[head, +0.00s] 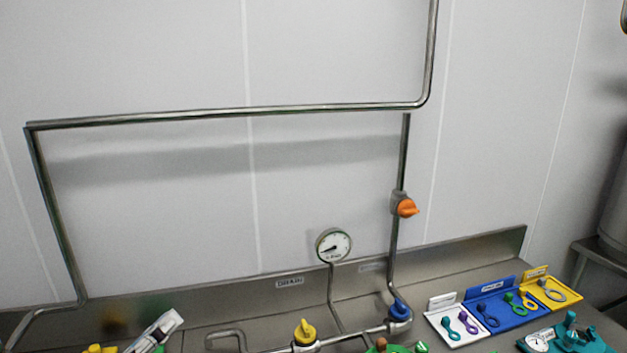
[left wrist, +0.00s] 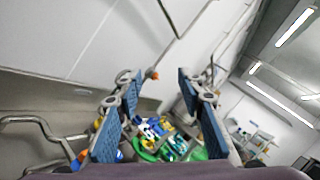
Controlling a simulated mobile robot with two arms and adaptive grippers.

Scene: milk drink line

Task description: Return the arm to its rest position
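My left gripper (left wrist: 158,90) shows in the left wrist view with its two blue-padded fingers spread wide apart. Nothing is held between them; the coloured parts seen through the gap lie beyond the fingers. Most of my left arm is out of the picture there. My right gripper is in neither view.
Steel piping (head: 230,110) runs along the wall, with an orange valve (head: 406,208), a gauge (head: 334,245), a yellow valve (head: 305,333) and a blue valve (head: 399,309). White (head: 439,336), blue (head: 507,318) and yellow (head: 570,296) trays stand at right, near a teal fixture (head: 571,338).

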